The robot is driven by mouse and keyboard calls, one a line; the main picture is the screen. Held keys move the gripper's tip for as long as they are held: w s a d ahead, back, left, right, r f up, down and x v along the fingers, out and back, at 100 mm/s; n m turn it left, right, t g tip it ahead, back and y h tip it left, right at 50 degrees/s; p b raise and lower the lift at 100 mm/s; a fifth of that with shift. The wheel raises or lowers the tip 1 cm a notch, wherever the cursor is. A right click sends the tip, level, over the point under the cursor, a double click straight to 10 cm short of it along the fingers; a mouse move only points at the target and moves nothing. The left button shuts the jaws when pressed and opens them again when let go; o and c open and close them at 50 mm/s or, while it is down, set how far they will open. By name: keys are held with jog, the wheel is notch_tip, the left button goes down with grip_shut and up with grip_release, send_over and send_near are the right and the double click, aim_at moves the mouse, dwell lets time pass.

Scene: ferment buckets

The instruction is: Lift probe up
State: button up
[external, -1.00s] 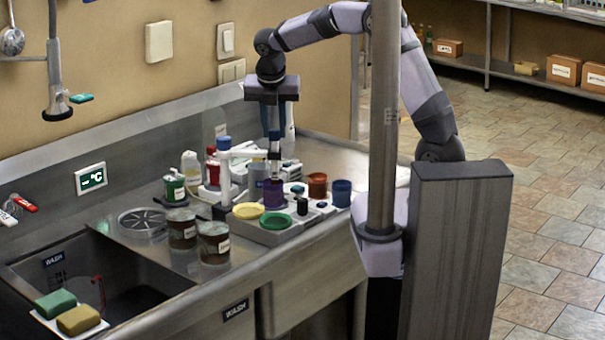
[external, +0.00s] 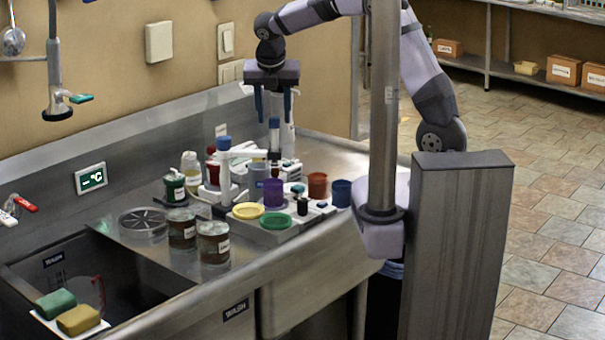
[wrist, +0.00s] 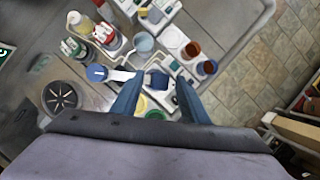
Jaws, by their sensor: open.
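The probe (external: 274,143) is a slim upright stick with a blue top and a dark lower part. It stands at the end of the white arm of a stand (external: 225,165), over the purple cup (external: 273,193). My gripper (external: 273,108) is open and empty above the probe, its two blue fingers apart and pointing down. In the wrist view the probe's dark blue top (wrist: 157,79) shows between the fingertips of my gripper (wrist: 160,88). The probe's lower end is hard to make out against the cup.
Yellow (external: 248,211) and green (external: 275,220) round pieces, a brown cup (external: 317,185) and a blue cup (external: 341,192) crowd around the stand. Jars (external: 213,242) and bottles stand to the left. The sink (external: 100,275) lies front left. The counter's right rear is clear.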

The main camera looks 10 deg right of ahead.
jog(key=b+v, duration=0.2)
jog(key=v, duration=0.5)
jog(key=shift+r, duration=0.2)
dwell(1.0)
